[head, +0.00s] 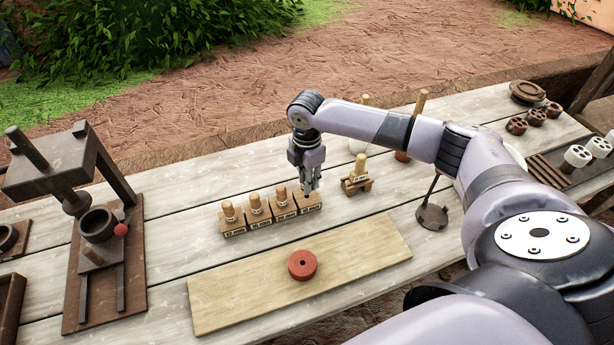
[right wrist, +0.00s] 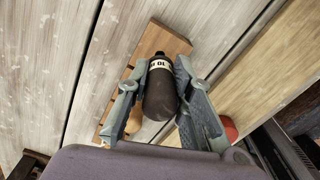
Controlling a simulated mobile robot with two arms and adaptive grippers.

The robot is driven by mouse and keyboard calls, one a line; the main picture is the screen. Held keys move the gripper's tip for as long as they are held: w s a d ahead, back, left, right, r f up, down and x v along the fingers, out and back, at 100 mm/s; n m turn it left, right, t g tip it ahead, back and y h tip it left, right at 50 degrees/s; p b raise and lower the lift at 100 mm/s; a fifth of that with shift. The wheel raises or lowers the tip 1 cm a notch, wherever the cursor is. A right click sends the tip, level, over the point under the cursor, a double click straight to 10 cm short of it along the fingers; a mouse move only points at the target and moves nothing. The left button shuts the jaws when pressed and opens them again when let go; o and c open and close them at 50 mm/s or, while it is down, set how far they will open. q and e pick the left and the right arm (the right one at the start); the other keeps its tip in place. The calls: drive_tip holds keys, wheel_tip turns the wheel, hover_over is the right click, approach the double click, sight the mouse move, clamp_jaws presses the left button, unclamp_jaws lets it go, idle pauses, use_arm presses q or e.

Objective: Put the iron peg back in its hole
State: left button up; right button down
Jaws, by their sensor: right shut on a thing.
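My right gripper (head: 309,186) is over the right end of the wooden peg rack (head: 234,233). In the right wrist view its two fingers (right wrist: 172,100) are closed on the dark iron peg (right wrist: 160,95), which has a white label band. The rack (right wrist: 172,40) lies beneath the peg; whether the peg's lower end touches or enters a hole is hidden. Three light wooden pegs (head: 255,201) stand in the labelled rack blocks left of the gripper. In the head view the iron peg is hidden among the fingers. My left gripper is out of view.
A light board (head: 350,255) with a red holed disc (head: 302,265) lies in front of the rack. A small wooden stand (head: 357,186) with a peg is to the right. A dark press (head: 75,180) stands at left. Cups and spools are at far right.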

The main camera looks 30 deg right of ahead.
drive_tip(key=shift+p, duration=1)
idle(1.2)
drive_tip(key=shift+f+b, duration=0.6)
drive_tip(key=shift+f, duration=1.3)
idle(1.8)
drive_tip(key=c, duration=1.3)
unclamp_jaws()
drive_tip(key=shift+c, duration=0.2)
drive_tip(key=shift+r, duration=0.25)
wheel_tip(320, 180, up, 12)
drive_tip(key=shift+f, duration=0.2)
